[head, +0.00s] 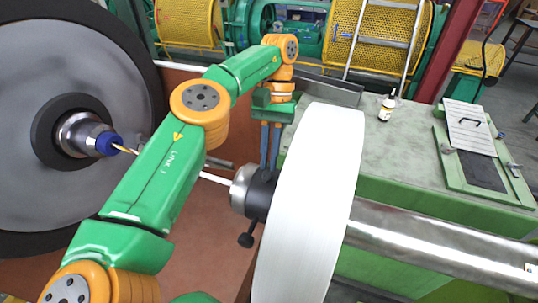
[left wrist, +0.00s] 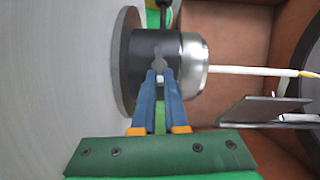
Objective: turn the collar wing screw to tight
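The collar (head: 261,196) is a black ring with a silver hub, on the shaft against the large white reel. In the left wrist view the black collar (left wrist: 143,50) fills the middle. The wing screw (left wrist: 158,58) is a small grey winged piece on its near side; it is hidden in the head view. My left gripper (head: 268,168) reaches down to the collar from above. In the left wrist view its blue fingertips (left wrist: 160,76) stand close together, one on each side of the screw, and look shut on it. My right gripper is out of view.
The white reel (head: 311,210) stands right beside the collar. A black knob (head: 245,240) sticks out below it. A thin rod (head: 215,178) runs left toward the large grey disc (head: 50,150). A small bottle (head: 387,106) stands on the green machine top (head: 410,150).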

